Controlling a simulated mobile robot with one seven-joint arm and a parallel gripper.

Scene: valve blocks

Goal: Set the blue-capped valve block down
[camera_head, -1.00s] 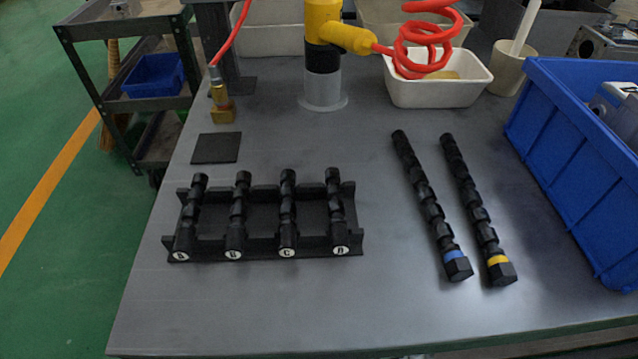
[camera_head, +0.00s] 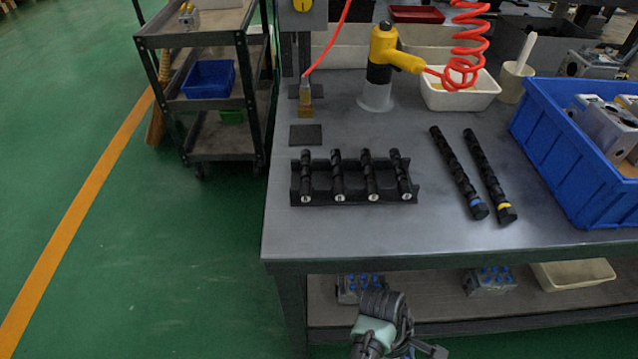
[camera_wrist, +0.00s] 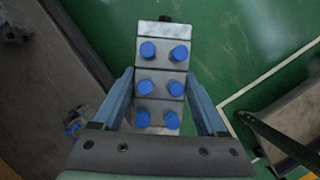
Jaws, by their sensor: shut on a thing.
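A grey valve block with several blue caps (camera_wrist: 162,70) is between the two blue fingers of my gripper (camera_wrist: 158,82) in the wrist view. The gripper is shut on its sides, and the green floor shows beyond it. In the head view my gripper is low in front of the workbench, its fingertips hidden by my wrist. A blue-capped block (camera_head: 350,290) shows just beyond it and seems to be the held one. Another blue-capped block (camera_head: 490,281) sits on the lower shelf (camera_head: 430,307) to the right. A blue-capped block (camera_wrist: 76,119) also shows at left in the wrist view.
The workbench top (camera_head: 330,232) carries a black rack (camera_head: 352,190) of lettered shafts, two loose shafts (camera_head: 455,172) and a blue crate (camera_head: 560,165). A pale bin (camera_head: 575,274) stands on the lower shelf. A cart (camera_head: 225,150) stands at back left; the left floor is clear.

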